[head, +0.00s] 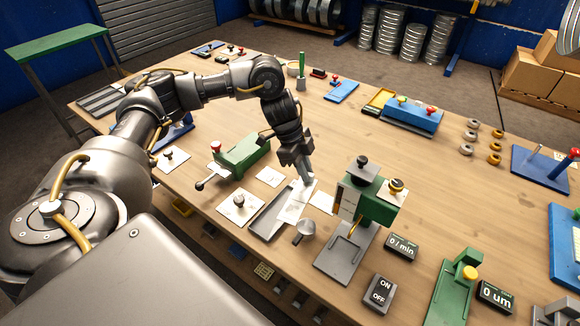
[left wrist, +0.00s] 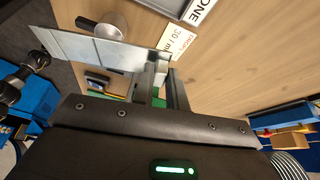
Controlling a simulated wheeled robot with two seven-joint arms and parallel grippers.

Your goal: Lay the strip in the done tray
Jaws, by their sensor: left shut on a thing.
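My left gripper (head: 303,178) points down over the middle of the table. It is shut on the strip, a thin pale grey sheet (left wrist: 88,47) that reaches out to the left from the jaws in the left wrist view. In the head view the strip (head: 295,207) is the pale piece below the jaws, beside or over the grey done tray (head: 262,222). I cannot tell whether it touches the tray. In the left wrist view part of the tray (left wrist: 165,7) shows at the top, with a label ending in "ONE". My right gripper is not in view.
A round grey tool (head: 304,231) stands close to the tray. A green and grey machine (head: 365,205) stands to the right, a green clamp (head: 241,155) behind left. A knobbed white plate (head: 238,206) lies left of the tray. Bare table lies behind the gripper.

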